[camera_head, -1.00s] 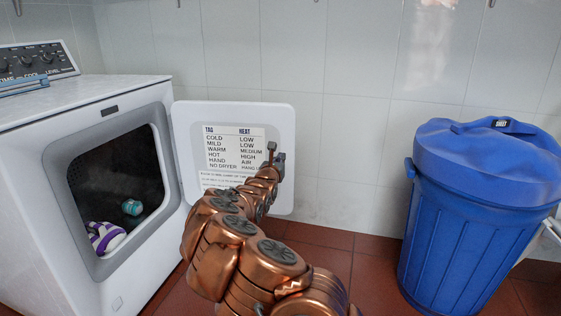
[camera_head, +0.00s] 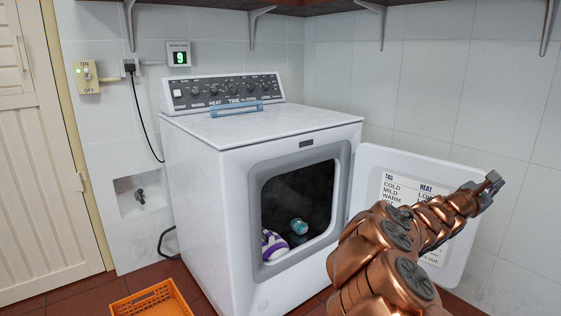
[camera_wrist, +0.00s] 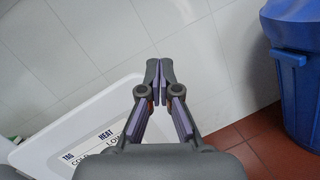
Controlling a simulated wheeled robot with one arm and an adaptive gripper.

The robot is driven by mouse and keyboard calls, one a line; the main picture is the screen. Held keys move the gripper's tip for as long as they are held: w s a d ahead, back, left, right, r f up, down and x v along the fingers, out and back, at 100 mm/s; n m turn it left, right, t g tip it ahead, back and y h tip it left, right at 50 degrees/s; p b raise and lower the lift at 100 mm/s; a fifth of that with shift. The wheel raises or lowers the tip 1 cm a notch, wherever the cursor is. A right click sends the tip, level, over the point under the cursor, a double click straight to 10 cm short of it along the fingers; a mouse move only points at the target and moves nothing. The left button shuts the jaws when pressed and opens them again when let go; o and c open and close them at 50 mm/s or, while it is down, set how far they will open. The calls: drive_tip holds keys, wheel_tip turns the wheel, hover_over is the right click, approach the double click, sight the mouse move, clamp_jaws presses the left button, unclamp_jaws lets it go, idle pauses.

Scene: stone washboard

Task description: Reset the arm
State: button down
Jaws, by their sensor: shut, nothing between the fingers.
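My copper-coloured arm reaches up from the lower right in the head view, in front of the dryer's open door (camera_head: 465,262). My gripper (camera_head: 494,178) is at its far end, near the door's upper right part. In the wrist view my gripper (camera_wrist: 158,64) has its two fingertips together with nothing between them. The tiled wall lies behind the fingertips there. The arm covers part of the door and its printed label.
A white dryer (camera_head: 200,200) stands open with a purple-and-white item (camera_head: 274,244) and a teal item (camera_head: 299,226) inside. An orange basket (camera_head: 152,300) is on the floor. A blue bin (camera_wrist: 292,80) is at right in the wrist view. Shelf brackets hang above.

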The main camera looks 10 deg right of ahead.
drive_tip(key=s+a+r+m+g+p, duration=0.2)
drive_tip(key=s+r+m+p, duration=0.15)
drive_tip(key=s+r, duration=0.2)
drive_tip(key=s+a+r+m+g+p, duration=0.25)
drive_tip(key=s+r+m, duration=0.2)
drive_tip(key=r, duration=0.25)
drive_tip(key=s+a+r+m+g+y+p, duration=0.25)
drive_tip(key=s+a+m+y+p, duration=0.2)
drive_tip(key=s+m+p, duration=0.4)
drive_tip(key=s+a+f+y+p, duration=0.1)
drive_tip(key=s+a+y+p, duration=0.3)
drive_tip(key=a, duration=0.9)
drive_tip(key=s+a+f+y+p, duration=0.2)
drive_tip(key=s+a+y+p, duration=0.3)
drive_tip(key=a, duration=0.8)
drive_tip(key=s+a+f+y+p, duration=0.1)
drive_tip(key=s+a+y+p, duration=0.4)
drive_tip(key=a, duration=0.8)
drive_tip(key=shift+s+f+n+y+p, duration=0.25)
drive_tip(key=shift+n+y+p, duration=0.1)
drive_tip(key=shift+p, duration=0.25)
